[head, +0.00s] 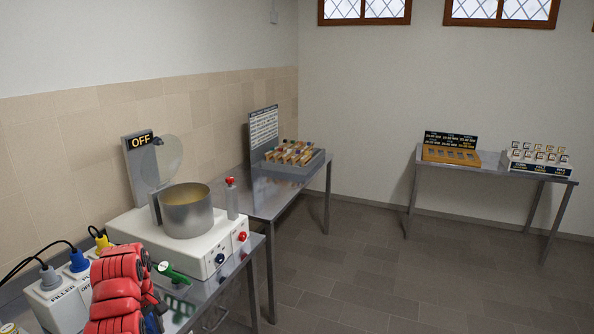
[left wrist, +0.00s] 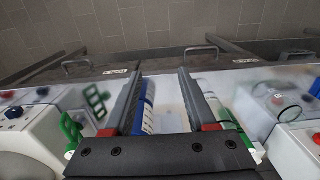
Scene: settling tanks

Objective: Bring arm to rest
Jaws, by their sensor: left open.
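My left gripper (left wrist: 160,76) shows in the left wrist view with its two grey fingers parallel and well apart. Nothing is clamped between them. A blue-and-white object (left wrist: 148,108) shows beside the inner side of the left-hand finger, apparently below it. In the head view my red left arm (head: 118,290) is at the lower left, in front of the near table. Its gripper cannot be made out there. My right arm and gripper are in neither view.
A white machine (head: 190,248) with a metal pot (head: 187,212) stands on the near table. A green-handled item (head: 174,272) is close to my arm. Plugs and a white box (head: 60,303) are at the left. The tiled floor (head: 380,270) at the right is clear.

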